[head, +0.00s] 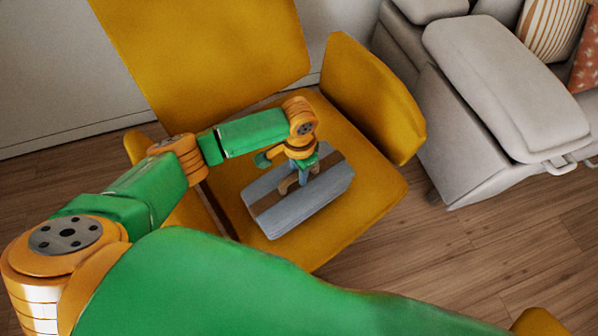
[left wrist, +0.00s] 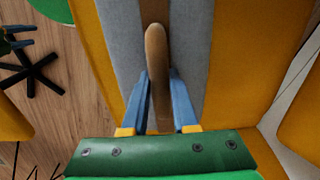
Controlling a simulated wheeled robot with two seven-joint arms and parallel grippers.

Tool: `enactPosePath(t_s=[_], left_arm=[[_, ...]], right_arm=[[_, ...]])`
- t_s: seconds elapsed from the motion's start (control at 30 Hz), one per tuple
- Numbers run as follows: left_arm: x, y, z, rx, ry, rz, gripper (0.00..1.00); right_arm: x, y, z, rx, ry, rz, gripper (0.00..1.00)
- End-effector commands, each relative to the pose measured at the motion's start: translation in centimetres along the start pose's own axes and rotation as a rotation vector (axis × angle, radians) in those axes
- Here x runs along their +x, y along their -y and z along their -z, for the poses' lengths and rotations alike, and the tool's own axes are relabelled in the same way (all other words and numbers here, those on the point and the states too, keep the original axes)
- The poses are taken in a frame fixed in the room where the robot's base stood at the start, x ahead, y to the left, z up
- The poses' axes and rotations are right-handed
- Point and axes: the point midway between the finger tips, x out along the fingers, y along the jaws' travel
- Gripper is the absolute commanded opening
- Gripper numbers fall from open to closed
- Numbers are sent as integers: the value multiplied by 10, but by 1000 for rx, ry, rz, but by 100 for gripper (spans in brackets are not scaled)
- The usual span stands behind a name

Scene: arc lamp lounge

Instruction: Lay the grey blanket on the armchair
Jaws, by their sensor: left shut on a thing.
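The grey blanket (head: 310,205) is a folded, flat bundle with a brown band and a tan handle (left wrist: 157,75) on top. It is over the seat of the yellow armchair (head: 375,190), angled across its middle; I cannot tell for sure whether its underside touches the seat. My left gripper (head: 298,182) points down from above, its blue fingers shut on the handle; they show on both sides of it in the left wrist view (left wrist: 160,100). What looks like my right gripper (left wrist: 22,38) is at the left edge of the left wrist view, fingers apart and empty.
The armchair's backrest (head: 205,50) rises behind the blanket and an armrest (head: 370,95) stands at its right. A grey sofa (head: 500,90) with cushions is at the right. Wooden floor (head: 480,250) is clear in front of the sofa.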

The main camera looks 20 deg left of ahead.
Motion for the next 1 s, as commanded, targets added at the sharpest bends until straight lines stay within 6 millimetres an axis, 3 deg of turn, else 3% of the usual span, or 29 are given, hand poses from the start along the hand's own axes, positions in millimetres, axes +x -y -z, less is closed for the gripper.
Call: enactPosePath(t_s=[0.2,0.23,0.3,0.33,0.67,1.0], left_arm=[[1,0,0,0,-1,-1,0],[1,0,0,0,0,-1,35],[1,0,0,0,0,-1,54],[1,0,0,0,0,-1,57],[-6,0,0,1,-2,-1,57],[-97,0,1,1,-3,-1,57]], right_arm=[[0,0,0,0,0,0,50],[0,0,0,0,0,0,50],[0,0,0,0,0,0,50],[0,0,0,0,0,0,50],[-3,0,0,0,0,0,50],[-32,-1,3,0,0,-1,50]])
